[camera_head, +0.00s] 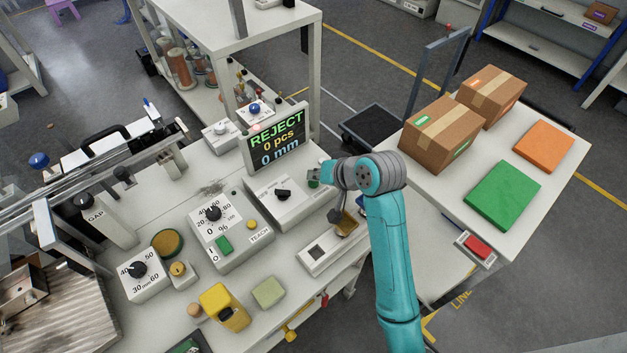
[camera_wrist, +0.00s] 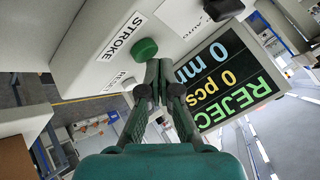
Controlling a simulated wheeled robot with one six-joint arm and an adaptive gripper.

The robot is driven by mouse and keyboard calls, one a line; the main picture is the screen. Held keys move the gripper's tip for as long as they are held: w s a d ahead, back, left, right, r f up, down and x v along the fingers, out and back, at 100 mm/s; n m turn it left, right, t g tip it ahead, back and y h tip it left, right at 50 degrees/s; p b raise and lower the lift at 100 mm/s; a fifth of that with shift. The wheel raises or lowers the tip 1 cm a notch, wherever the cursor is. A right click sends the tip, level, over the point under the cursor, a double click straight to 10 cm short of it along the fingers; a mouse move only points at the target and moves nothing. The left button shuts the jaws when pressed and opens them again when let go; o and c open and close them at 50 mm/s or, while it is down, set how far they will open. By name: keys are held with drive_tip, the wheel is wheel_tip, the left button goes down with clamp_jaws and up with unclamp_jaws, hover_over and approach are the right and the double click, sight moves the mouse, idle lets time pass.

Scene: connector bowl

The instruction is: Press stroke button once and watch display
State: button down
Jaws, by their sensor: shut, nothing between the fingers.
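The green stroke button (camera_wrist: 144,49) sits beside the STROKE label (camera_wrist: 122,36) on a pale control box in the wrist view. In the head view the button (camera_head: 313,184) is at the right end of the control box (camera_head: 290,212), partly hidden by my wrist. My gripper (camera_wrist: 157,70) is shut and empty, its fingertips right at the edge of the button; I cannot tell whether they touch. In the head view my gripper (camera_head: 320,174) is small and partly hidden. The display (camera_head: 275,138) reads REJECT, 0 pcs, 0 mm; it also shows upside down in the wrist view (camera_wrist: 225,80).
A black selector knob (camera_head: 283,194) stands on the same box. A TEACH panel (camera_head: 230,240) is to its left. A yellow block (camera_head: 222,303) and a pale green block (camera_head: 268,292) lie toward the front. Cardboard boxes (camera_head: 440,135) stand on the right table.

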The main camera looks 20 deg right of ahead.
sight(316, 183)
drive_tip(key=shift+f, duration=0.55)
idle(0.5)
idle(0.4)
drive_tip(key=shift+r, duration=0.95)
drive_tip(key=shift+r, duration=2.55)
